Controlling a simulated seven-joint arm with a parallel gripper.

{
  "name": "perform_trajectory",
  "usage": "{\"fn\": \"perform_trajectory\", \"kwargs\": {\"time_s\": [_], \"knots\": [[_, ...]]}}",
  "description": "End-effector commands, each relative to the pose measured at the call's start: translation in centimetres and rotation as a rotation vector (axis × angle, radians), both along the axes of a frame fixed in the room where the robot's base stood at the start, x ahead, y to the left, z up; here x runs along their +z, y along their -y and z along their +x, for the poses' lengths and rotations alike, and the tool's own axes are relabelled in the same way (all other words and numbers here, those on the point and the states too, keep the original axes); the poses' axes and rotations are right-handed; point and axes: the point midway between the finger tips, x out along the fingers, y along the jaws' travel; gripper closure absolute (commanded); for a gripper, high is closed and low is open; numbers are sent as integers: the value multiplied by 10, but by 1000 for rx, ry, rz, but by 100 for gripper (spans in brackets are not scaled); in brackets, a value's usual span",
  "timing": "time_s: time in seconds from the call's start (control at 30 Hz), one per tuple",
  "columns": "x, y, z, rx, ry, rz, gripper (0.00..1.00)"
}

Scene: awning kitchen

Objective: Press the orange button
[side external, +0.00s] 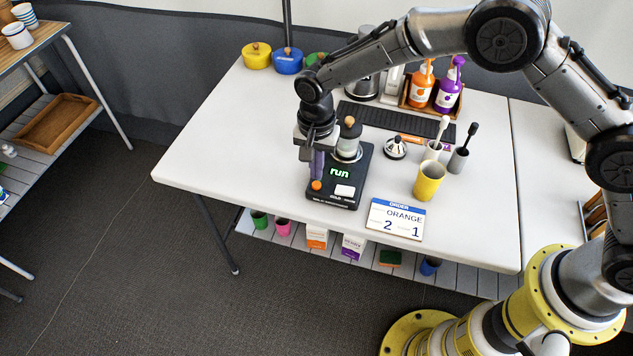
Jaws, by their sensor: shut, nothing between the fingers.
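The orange button (316,185) is a small round knob at the left front of a black machine (330,201) on the white table. A green display on the machine reads "run". My gripper (317,176) is shut and empty, pointing down right above the orange button. Its fingertips look very close to the button; I cannot tell whether they touch it. A jar with a wooden knob (348,143) stands on the back of the machine, partly beside my gripper.
An order card (396,219) reading "ORANGE 2 1" and a yellow cup (428,181) stand to the right. A grey cup (458,160), a metal-topped item (396,148) and a dark mat (385,120) lie behind. Orange (421,85) and purple (448,88) bottles stand further back. The table's left is clear.

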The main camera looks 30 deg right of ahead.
Motion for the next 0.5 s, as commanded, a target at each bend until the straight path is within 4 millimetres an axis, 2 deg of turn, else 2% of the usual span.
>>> {"fn": "perform_trajectory", "kwargs": {"time_s": [0.5], "knots": [[10,0,0,0,0,0,100]]}}
